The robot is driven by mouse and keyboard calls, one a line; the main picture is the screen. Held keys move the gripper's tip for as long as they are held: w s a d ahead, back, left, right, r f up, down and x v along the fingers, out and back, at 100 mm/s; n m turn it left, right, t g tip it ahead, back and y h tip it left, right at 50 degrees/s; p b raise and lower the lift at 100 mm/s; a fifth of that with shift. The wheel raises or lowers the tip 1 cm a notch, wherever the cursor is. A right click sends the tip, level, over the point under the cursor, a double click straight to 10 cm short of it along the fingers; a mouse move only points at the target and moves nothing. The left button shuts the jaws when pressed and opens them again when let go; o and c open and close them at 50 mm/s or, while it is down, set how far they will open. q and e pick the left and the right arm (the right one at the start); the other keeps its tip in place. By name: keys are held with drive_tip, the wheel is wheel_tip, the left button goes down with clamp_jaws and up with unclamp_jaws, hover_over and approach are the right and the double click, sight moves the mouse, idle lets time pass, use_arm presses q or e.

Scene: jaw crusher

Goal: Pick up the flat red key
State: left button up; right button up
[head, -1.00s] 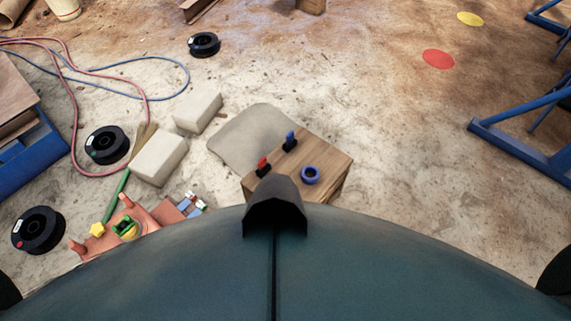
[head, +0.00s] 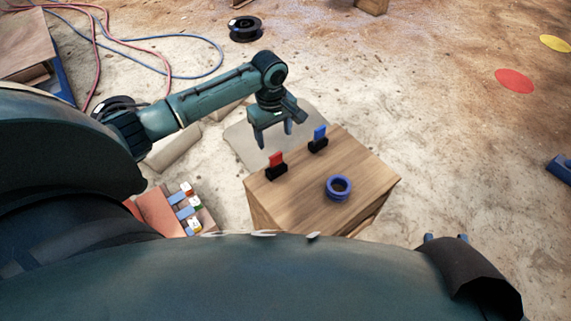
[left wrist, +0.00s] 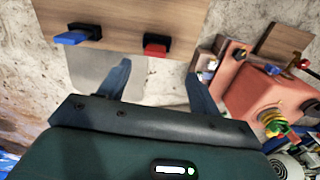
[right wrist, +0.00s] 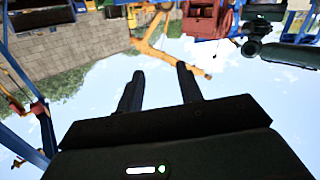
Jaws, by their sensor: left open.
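The flat red key (head: 276,159) stands upright in a black holder (head: 277,172) on the wooden box (head: 310,205). In the left wrist view the red key (left wrist: 155,50) shows just beyond the fingertips, between their lines. My left gripper (head: 273,138) is open and empty, above and behind the key, apart from it. It also shows in the left wrist view (left wrist: 158,70). My right gripper (right wrist: 159,85) is open and empty, facing sky and yard machinery; only its fingertips (head: 445,238) peek out in the head view.
A flat blue key (head: 320,133) in its own black holder stands right of the red one. A blue ring (head: 338,187) lies on the box's front part. A salmon-coloured stand with small blocks (head: 185,207) is left of the box.

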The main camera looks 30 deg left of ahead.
use_arm(q)
drive_tip(key=shift+w+a+f+n+b, duration=0.4)
drive_tip(key=shift+w+a+f, duration=0.1)
drive_tip(key=shift+a, duration=0.05)
wheel_tip(320, 180, down, 6)
drive_tip(key=b, duration=0.2)
drive_tip(key=shift+s+b, duration=0.1)
drive_tip(key=shift+b, duration=0.25)
drive_tip(key=shift+f, duration=0.4)
drive_tip(key=f+b, duration=0.2)
drive_tip(key=f, duration=0.1)
drive_tip(key=f+b, duration=0.2)
drive_tip(key=shift+w+d+f, duration=0.1)
drive_tip(key=shift+w+d, duration=0.15)
use_arm(e)
drive_tip(key=a+t+y, duration=0.1)
drive_tip(key=a+y, duration=0.1)
drive_tip(key=shift+w+t+y, duration=0.2)
drive_tip(key=shift+t+y, duration=0.1)
drive_tip(key=shift+t, duration=0.1)
use_arm(q)
drive_tip(key=shift+c, duration=0.5)
drive_tip(key=c, duration=1.1)
